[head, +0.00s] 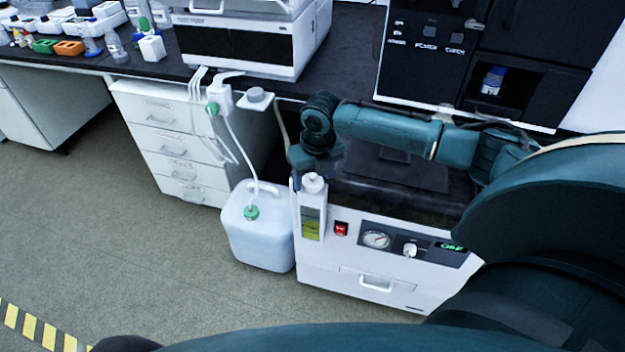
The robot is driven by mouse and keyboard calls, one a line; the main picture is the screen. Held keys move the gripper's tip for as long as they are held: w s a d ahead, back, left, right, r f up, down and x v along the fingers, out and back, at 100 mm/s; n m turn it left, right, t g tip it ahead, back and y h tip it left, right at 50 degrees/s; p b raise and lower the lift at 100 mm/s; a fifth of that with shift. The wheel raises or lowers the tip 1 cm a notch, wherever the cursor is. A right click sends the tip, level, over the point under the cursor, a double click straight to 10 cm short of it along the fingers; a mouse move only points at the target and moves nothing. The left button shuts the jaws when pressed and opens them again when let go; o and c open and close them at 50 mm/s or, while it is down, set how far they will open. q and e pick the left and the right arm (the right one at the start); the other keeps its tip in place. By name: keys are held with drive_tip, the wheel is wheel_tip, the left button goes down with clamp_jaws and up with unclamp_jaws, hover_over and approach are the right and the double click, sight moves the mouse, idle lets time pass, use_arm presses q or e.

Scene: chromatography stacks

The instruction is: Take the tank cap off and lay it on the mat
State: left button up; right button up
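A narrow white tank (313,218) with a yellow-green level window stands at the front left corner of the white machine. Its white cap (314,184) sits at the tank's top. My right gripper (308,176) points down just over and behind the cap. Its fingers are small and dark, and I cannot tell whether they are open, shut or touching the cap. A dark flat rectangle, possibly the mat (415,174), lies on the machine's black top, partly hidden behind my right arm. My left gripper is not in view.
A white jug (262,238) with a green cap and tube stands on the floor left of the machine (350,275). Behind are a drawer cabinet (165,150) and a bench with instruments. My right arm crosses above the machine's top.

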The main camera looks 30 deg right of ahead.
drive_tip(key=c, duration=0.8)
drive_tip(key=shift+r, duration=0.1)
